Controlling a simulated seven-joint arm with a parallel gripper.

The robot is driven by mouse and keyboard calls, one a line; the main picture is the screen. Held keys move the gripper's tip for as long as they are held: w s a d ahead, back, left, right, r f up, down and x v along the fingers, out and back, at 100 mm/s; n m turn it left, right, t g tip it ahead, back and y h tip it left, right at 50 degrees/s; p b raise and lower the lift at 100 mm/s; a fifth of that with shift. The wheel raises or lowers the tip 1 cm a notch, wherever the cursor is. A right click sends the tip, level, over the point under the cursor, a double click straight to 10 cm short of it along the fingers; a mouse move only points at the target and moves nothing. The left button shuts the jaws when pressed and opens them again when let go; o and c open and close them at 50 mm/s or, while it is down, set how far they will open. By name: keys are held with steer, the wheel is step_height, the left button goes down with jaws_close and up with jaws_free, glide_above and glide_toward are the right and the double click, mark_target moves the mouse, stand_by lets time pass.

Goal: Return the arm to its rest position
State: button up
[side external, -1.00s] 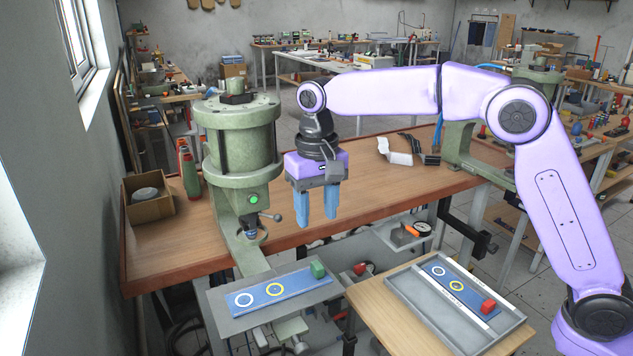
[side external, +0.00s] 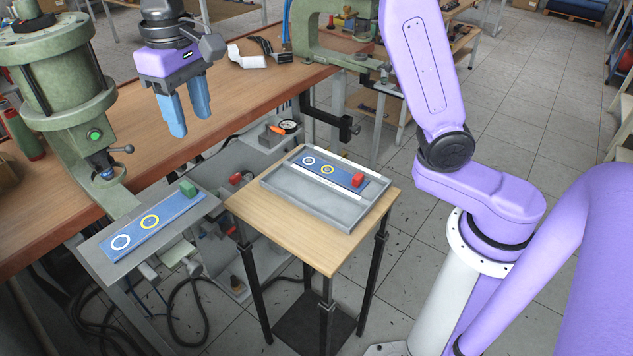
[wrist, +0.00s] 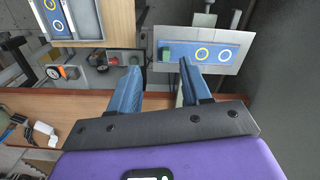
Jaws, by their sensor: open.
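My gripper (side external: 187,122) is open and empty, its blue fingers pointing down and apart above the wooden bench near its front edge. In the wrist view its two fingers (wrist: 159,66) show with nothing between them.
The green press (side external: 64,90) stands left of my gripper, and another press (side external: 335,38) stands farther right. The wooden stand (side external: 272,228) carries the tray. White and black items (side external: 248,58) lie on the bench (side external: 115,125).

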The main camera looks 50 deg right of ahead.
steer(key=s+d+f+n, duration=0.3)
steer(key=s+d, duration=0.3)
steer(key=s, duration=0.3)
steer(key=s+d+f+n, duration=0.3)
steer(key=s+d, duration=0.4)
steer(key=s, duration=0.3)
steer(key=s+d+f+n, duration=0.4)
steer(key=s+d+f, duration=0.1)
steer(key=s, duration=0.4)
steer(key=shift+s+d, duration=0.2)
steer(key=shift+d, duration=0.55)
